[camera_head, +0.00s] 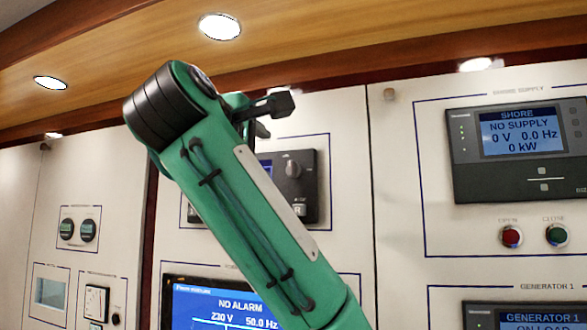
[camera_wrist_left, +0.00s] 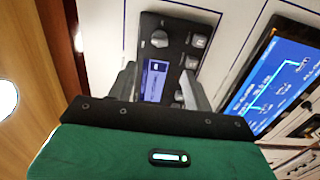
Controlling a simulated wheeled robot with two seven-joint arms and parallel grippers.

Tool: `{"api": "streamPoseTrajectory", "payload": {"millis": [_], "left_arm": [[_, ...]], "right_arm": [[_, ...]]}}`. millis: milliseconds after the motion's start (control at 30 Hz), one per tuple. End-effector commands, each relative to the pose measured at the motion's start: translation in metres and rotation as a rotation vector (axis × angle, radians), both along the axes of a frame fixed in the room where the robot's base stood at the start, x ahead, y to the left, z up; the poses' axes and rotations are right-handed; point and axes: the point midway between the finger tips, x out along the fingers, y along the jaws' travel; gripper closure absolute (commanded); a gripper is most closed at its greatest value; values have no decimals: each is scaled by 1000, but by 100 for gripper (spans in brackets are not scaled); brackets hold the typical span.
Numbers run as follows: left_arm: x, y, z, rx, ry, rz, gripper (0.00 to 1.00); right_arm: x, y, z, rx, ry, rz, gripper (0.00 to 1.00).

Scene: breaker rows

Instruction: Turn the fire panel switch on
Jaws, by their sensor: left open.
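A black panel (camera_head: 309,159) with a round rotary knob (camera_head: 292,169) is on the white wall, partly hidden behind my left arm in the head view. The left wrist view shows the panel (camera_wrist_left: 178,25), its knob (camera_wrist_left: 160,39), a small blue screen (camera_wrist_left: 154,82) and several square buttons or switches. I cannot read its labels, so I cannot confirm it is the fire panel. My left gripper (camera_head: 276,116) is open and empty in front of this panel. In the left wrist view its fingers (camera_wrist_left: 158,84) straddle the small screen area; contact cannot be told. My right gripper is out of view.
Right of the panel, the shore supply unit (camera_head: 470,155) has a red button (camera_head: 511,237) and a green button (camera_head: 556,235) below. A blue "NO ALARM" screen (camera_head: 213,307) is low centre. A wooden ceiling (camera_head: 330,38) runs above.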

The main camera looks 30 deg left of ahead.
Motion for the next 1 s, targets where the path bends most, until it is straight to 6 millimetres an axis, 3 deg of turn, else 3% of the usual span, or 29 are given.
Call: {"api": "streamPoseTrajectory", "payload": {"millis": [167,700,1000], "left_arm": [[16,4,4,-3,2,-1,49],[111,27,4,-1,4,0,49],[132,32,1,0,0,0,49]], "right_arm": [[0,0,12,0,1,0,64],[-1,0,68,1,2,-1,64],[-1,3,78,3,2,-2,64]]}}
